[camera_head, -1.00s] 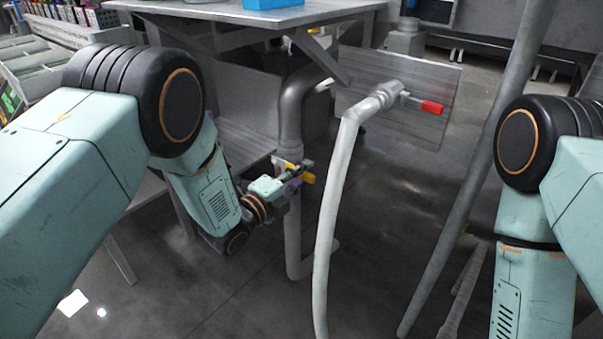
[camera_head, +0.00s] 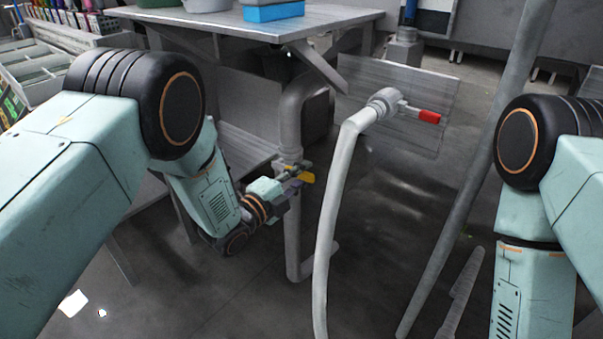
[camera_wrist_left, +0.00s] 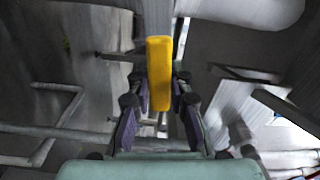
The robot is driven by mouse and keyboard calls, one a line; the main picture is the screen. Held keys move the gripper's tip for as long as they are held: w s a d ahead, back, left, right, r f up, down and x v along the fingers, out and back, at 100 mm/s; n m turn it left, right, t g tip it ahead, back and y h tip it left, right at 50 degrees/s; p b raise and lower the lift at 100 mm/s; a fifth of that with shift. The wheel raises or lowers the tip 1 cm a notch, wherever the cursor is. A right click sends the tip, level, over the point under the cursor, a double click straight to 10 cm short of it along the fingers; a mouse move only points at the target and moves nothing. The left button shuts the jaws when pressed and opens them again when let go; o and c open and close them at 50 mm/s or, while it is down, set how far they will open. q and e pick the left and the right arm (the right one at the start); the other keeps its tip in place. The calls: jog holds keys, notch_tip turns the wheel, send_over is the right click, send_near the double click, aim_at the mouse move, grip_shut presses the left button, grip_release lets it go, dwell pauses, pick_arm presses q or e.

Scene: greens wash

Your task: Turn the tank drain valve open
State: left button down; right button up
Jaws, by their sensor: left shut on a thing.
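A yellow valve handle (camera_head: 307,177) sits on a grey vertical drain pipe (camera_head: 292,225) below the tank table. My left gripper (camera_head: 293,176) is at this handle, shut on it. In the left wrist view the yellow handle (camera_wrist_left: 159,72) stands lengthwise between the two fingers of my left gripper (camera_wrist_left: 158,88). The valve body behind the handle is mostly hidden by the gripper and handle. My right arm shows at the right edge of the head view, but its gripper is out of frame.
A pale hose (camera_head: 332,210) with a red-handled valve (camera_head: 429,116) rises just right of the drain pipe. A long grey post (camera_head: 470,180) slants near my right arm. The metal table (camera_head: 330,16) above carries a blue bin (camera_head: 273,11). Dark floor lies open below.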

pick_arm(q)
jog(key=shift+w+a+r+n+p, duration=0.15)
jog(key=shift+a+r+n+p, duration=0.05)
jog(key=shift+r+n+p, duration=0.95)
jog(key=shift+w+a+r+n+p, duration=0.2)
jog(key=shift+r+n+p, duration=0.25)
jog(key=shift+n, duration=0.3)
jog(key=shift+w+a+r+n+p, duration=0.1)
jog(key=shift+a+r+n+p, duration=0.1)
jog(key=shift+n+p, duration=0.4)
jog(key=c, duration=1.2)
grip_release()
jog(key=shift+s, duration=0.1)
jog(key=v, duration=1.2)
